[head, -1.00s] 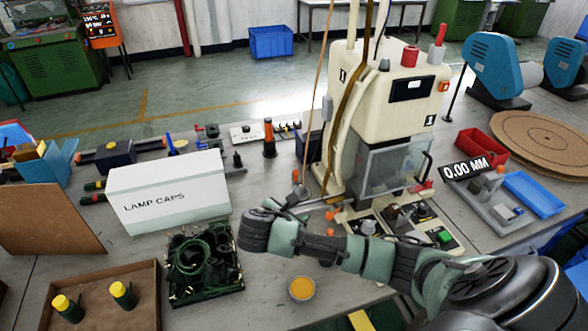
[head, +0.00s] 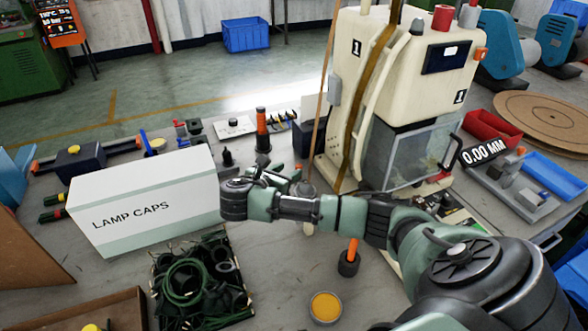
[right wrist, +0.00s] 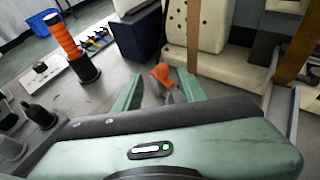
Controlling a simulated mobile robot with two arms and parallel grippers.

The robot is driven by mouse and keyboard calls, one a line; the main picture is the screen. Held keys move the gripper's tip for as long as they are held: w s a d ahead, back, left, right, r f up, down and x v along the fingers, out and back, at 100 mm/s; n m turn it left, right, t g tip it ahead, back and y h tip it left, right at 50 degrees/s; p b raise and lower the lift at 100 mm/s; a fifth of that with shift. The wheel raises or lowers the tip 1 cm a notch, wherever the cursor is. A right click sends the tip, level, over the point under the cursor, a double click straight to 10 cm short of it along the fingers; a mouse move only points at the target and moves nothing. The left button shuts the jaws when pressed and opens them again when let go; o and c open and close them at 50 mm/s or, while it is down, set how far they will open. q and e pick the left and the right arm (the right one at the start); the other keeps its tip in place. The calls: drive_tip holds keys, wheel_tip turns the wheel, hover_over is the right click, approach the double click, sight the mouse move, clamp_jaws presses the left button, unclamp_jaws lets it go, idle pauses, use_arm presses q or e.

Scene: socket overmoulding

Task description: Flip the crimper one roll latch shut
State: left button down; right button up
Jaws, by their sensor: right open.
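Crimper one (head: 372,105) is the cream machine marked 1, standing on the bench right of centre. My right gripper (head: 284,178) is beside its left foot, with its arm reaching across the bench from the right. In the right wrist view the two green fingers (right wrist: 160,92) are apart. A small grey piece with an orange top (right wrist: 161,74) shows between and just beyond their tips. It may be the roll latch, but I cannot tell its position or whether the fingers touch it. My left gripper is not in view.
A white LAMP CAPS box (head: 150,203) stands close left of my right gripper. An orange-handled tool (head: 262,130) stands upright behind it. A dark parts tray (head: 200,315), a yellow-topped tub (head: 325,308) and a small orange-topped item (head: 349,258) are in front.

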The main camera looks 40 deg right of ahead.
sight(299, 165)
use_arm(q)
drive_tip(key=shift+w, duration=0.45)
use_arm(e)
drive_tip(key=x, duration=0.7)
drive_tip(key=shift+d, duration=0.25)
